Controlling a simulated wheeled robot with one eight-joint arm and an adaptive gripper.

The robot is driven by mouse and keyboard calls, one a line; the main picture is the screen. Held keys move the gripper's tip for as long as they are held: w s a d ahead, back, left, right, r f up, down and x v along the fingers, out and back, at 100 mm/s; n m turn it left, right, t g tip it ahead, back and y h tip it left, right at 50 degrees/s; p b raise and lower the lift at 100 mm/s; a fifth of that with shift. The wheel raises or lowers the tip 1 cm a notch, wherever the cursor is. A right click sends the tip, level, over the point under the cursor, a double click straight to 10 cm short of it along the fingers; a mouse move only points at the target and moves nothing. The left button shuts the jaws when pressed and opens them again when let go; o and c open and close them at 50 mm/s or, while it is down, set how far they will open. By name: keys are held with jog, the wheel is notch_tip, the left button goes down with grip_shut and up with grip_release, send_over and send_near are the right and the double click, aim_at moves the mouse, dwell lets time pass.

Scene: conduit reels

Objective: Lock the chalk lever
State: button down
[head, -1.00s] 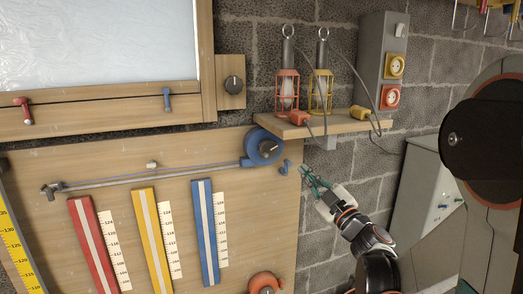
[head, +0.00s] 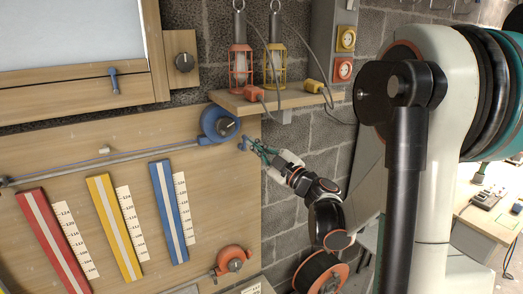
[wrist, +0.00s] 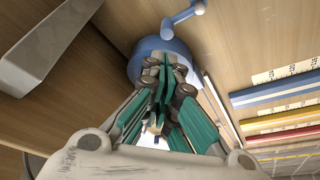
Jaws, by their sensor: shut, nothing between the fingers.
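A small blue lever (head: 243,144) sits on the wooden board just right of a blue reel (head: 221,124) with a dark knob. I take it to be the chalk lever; no label is readable. In the wrist view the lever (wrist: 184,15) lies at the top, beyond my fingertips, and the blue reel (wrist: 152,58) is partly hidden behind them. My gripper (head: 256,146) is shut and empty, its green fingers close to the right of the lever. I cannot tell whether they touch it. In the wrist view my gripper (wrist: 166,75) points toward the reel.
A wooden shelf (head: 285,101) with a red lamp (head: 240,66) and a yellow lamp (head: 275,66) juts out above my gripper. An orange reel (head: 234,260) is lower on the board. Another blue lever (head: 114,80) is on the window frame.

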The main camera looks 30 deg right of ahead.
aim_at(237, 131)
jog(key=x, duration=0.5)
jog(key=shift+w, duration=0.35)
